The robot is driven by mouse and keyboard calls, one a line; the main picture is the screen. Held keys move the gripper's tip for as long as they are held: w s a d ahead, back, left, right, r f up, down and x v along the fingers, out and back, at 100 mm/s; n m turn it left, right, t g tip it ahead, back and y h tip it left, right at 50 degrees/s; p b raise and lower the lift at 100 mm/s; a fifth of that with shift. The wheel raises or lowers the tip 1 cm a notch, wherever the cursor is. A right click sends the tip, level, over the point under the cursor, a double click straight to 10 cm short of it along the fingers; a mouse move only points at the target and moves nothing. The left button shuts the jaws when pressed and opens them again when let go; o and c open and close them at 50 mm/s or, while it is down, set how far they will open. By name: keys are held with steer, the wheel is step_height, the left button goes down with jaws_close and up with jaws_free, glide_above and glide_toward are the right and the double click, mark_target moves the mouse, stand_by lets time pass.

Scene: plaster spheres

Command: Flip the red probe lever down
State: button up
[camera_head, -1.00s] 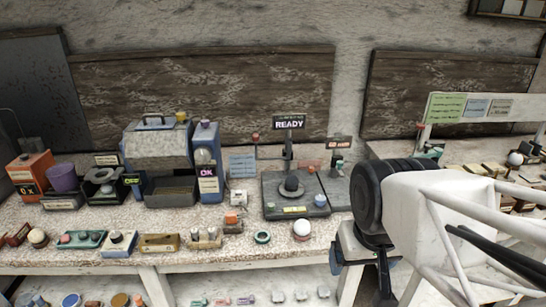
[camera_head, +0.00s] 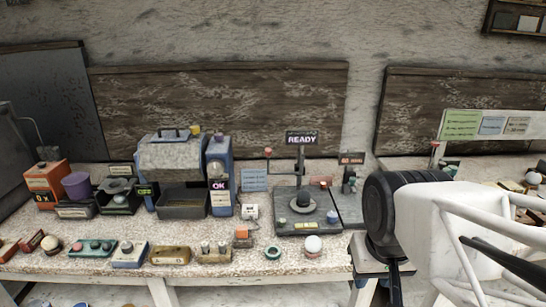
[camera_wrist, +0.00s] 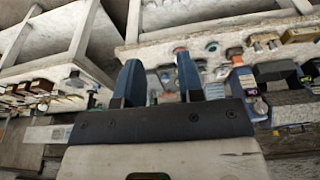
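A small red knob (camera_head: 268,152) sits on a thin arm at the left of the grey post under the READY sign (camera_head: 302,138), and looks like the probe lever in its raised position. Below it is a dark station base (camera_head: 296,228) holding a dark grey ball (camera_head: 303,200). My gripper shows in the wrist view (camera_wrist: 158,72) with its two blue fingers apart and nothing clearly between them. In the head view my gripper is low at the right of the station, mostly hidden behind my wrist, and apart from the red knob.
A second small stand (camera_head: 350,182) is right of the station, close to my arm. A white ball (camera_head: 313,244) and a green ring (camera_head: 272,252) lie at the bench's front. A blue-grey machine (camera_head: 180,165) stands left. Free bench room is narrow.

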steer(key=w+r, duration=0.2)
steer(key=w, duration=0.1)
steer(key=shift+a+m, duration=0.1)
steer(key=shift+m, duration=0.2)
jaws_close()
steer(key=w+a+r+m+g, duration=0.15)
steer(key=w+r, duration=0.25)
steer(key=w, duration=0.7)
steer(key=w+a+r+m, duration=0.3)
steer(key=w+r, duration=0.2)
steer(key=w, duration=0.6)
steer(key=w+a+r+m+g, duration=0.15)
steer(key=w+r, duration=0.25)
steer(key=w, duration=0.8)
steer(key=w+a+f+m, duration=0.2)
steer(key=w+a, duration=0.3)
steer(key=w, duration=0.5)
steer(key=w+a+f+m+g+h, duration=0.1)
steer(key=w+a+f+m, duration=0.1)
steer(key=w, duration=0.8)
steer(key=w+a+f+m, duration=0.3)
steer(key=w+a, duration=0.4)
steer(key=w, duration=0.4)
steer(key=shift+a+m+g+h, duration=0.3)
steer(key=shift+m+g, duration=0.1)
steer(key=shift+m, duration=0.2)
